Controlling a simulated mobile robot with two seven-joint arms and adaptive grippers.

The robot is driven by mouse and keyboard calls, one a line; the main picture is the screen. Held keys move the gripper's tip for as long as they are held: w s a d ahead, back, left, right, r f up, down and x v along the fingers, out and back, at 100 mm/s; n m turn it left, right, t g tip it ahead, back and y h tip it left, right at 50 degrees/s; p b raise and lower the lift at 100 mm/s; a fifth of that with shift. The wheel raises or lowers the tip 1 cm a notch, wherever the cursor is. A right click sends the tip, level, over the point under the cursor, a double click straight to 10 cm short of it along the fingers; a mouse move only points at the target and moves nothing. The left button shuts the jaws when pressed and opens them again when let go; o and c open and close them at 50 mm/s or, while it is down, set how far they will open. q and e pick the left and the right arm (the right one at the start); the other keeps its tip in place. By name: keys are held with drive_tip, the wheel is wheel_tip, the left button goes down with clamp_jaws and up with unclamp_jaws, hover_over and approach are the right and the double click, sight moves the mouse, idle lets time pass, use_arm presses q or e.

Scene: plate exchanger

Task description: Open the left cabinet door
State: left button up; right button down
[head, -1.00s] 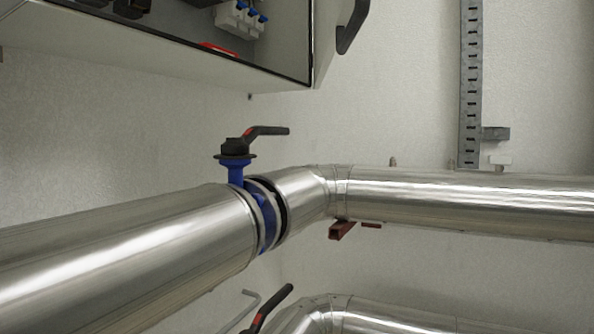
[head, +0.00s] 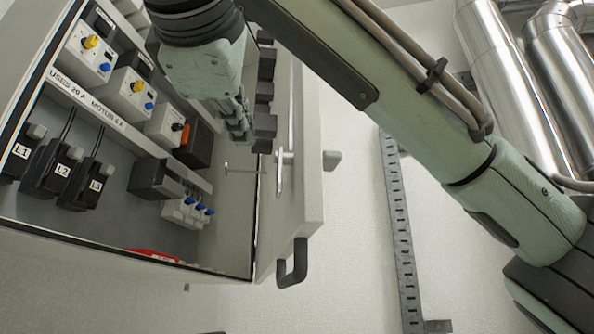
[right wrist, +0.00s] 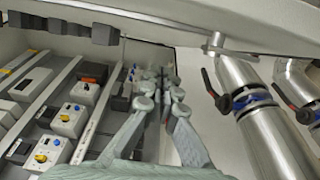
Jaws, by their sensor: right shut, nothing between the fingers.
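The grey cabinet (head: 225,240) is open to view at the left in the head view. A pale door panel (head: 308,190) with a black handle (head: 293,262) stands out at its right side, seen nearly edge-on. I cannot tell whether this is the left door. My right gripper (head: 237,125) is shut and empty, in front of the cabinet interior and left of the panel. Its fingers also show in the right wrist view (right wrist: 164,88). There a pale panel (right wrist: 200,22) crosses the top. My left gripper is not in view.
Breakers and terminal blocks (head: 130,90) fill the cabinet, close to the right gripper. Silver pipes (head: 520,90) run at the upper right, behind my arm. A slotted metal rail (head: 398,220) is on the wall. The wall right of the panel is partly free.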

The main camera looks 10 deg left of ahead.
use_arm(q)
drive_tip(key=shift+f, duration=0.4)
use_arm(e)
drive_tip(key=d, duration=0.1)
drive_tip(key=w+d, duration=0.1)
drive_tip(key=d, duration=0.1)
drive_tip(key=shift+w+d, duration=0.3)
drive_tip(key=shift+w, duration=0.1)
